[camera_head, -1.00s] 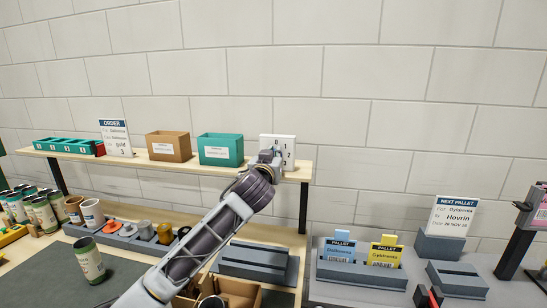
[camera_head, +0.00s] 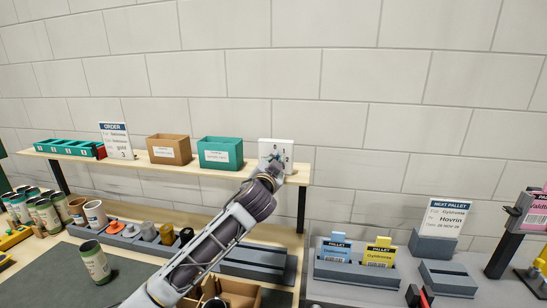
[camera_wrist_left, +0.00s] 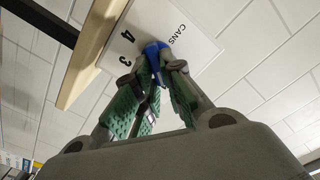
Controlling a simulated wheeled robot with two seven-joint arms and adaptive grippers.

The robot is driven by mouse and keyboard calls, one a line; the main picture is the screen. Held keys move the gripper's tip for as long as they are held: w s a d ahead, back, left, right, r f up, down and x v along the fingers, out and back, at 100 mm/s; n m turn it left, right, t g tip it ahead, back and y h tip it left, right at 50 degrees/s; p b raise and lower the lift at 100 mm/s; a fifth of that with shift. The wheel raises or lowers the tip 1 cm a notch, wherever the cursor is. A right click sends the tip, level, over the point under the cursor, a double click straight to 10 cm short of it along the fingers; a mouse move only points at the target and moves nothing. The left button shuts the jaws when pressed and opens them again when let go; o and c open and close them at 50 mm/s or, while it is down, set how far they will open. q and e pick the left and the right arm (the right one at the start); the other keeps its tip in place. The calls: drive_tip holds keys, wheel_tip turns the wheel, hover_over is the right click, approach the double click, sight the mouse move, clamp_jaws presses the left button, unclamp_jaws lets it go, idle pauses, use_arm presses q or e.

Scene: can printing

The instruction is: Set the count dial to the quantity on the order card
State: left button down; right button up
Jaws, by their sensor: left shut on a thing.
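The count dial is a white panel (camera_head: 276,147) at the right end of the wooden shelf. The left wrist view shows its face (camera_wrist_left: 178,22) with the word CANS, the digits 4 and 3, and a blue knob (camera_wrist_left: 152,49). My left gripper (camera_head: 273,166) is at the dial, and in the left wrist view its green-padded fingers (camera_wrist_left: 155,80) are shut on the knob. The knob's pointing direction cannot be made out. The order card (camera_head: 116,141) stands on the shelf at left, with a 3 on its bottom line. My right gripper is not in view.
A brown bin (camera_head: 169,150) and a teal bin (camera_head: 220,153) stand on the shelf left of the dial. A teal tray (camera_head: 68,147) is farther left. Cans and grey holders fill the bench below. Pallet cards (camera_head: 335,252) stand at right.

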use_arm(q)
drive_tip(key=m+p, duration=0.3)
drive_tip(key=m, duration=0.3)
drive_tip(key=f+m+p, duration=0.1)
drive_tip(key=m+p, duration=0.2)
drive_tip(key=m, duration=0.4)
drive_tip(key=f+m+p, duration=0.1)
drive_tip(key=m+p, duration=0.2)
drive_tip(key=m, duration=0.3)
drive_tip(key=shift+d+m, duration=0.1)
drive_tip(key=shift+m, duration=0.2)
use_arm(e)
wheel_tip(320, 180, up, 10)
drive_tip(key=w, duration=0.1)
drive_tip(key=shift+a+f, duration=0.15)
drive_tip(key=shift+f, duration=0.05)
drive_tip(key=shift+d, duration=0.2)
use_arm(q)
drive_tip(key=c, duration=1.5)
unclamp_jaws()
drive_tip(key=shift+c, duration=0.2)
drive_tip(key=shift+r, duration=0.1)
